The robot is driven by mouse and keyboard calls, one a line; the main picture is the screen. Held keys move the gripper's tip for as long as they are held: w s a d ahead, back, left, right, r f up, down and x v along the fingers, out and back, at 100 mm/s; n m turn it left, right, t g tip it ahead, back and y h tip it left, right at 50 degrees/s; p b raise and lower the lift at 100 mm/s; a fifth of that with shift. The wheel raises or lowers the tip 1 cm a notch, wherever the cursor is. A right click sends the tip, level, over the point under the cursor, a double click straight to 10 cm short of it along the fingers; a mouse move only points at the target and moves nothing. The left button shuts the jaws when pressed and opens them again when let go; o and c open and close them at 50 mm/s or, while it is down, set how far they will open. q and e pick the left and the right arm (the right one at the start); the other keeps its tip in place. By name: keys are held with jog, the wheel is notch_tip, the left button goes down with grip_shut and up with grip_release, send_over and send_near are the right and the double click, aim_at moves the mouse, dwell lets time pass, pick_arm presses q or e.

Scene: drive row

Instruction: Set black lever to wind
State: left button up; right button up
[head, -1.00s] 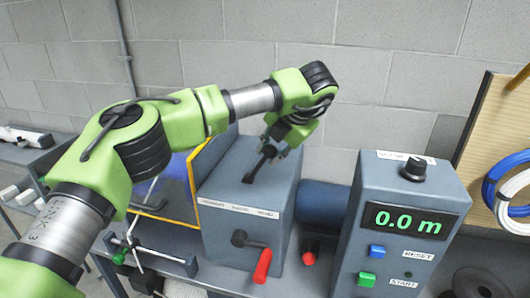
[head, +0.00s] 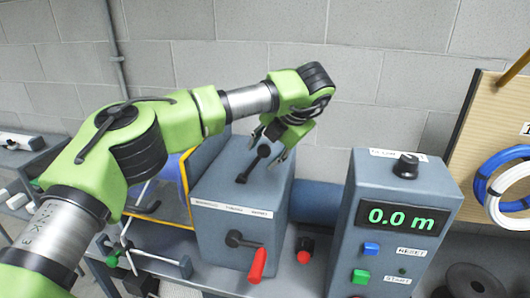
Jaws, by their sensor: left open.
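The black lever (head: 252,166) stands on top of a blue-grey box (head: 228,222) in the middle of the head view. It leans up and to the right, with a round black knob at its upper end. A row of white labels (head: 231,208) runs along the box's front upper edge; their text is too small to read. My left gripper (head: 269,147) is open at the knob, with one finger on either side of it in the picture. I cannot tell whether a finger touches it. My right gripper is not in view.
A red-handled crank (head: 258,264) sticks out of the box's front. A control box (head: 393,223) at right shows 0.0 m, with a black dial, blue button and green button. A red button (head: 305,251) sits between the boxes. Blue and white coils (head: 508,190) hang at far right.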

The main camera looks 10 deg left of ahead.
pick_arm(q)
jog(key=v, duration=1.1)
jog(key=shift+d+r, duration=0.25)
jog(key=shift+r, duration=0.05)
jog(key=shift+s, duration=0.15)
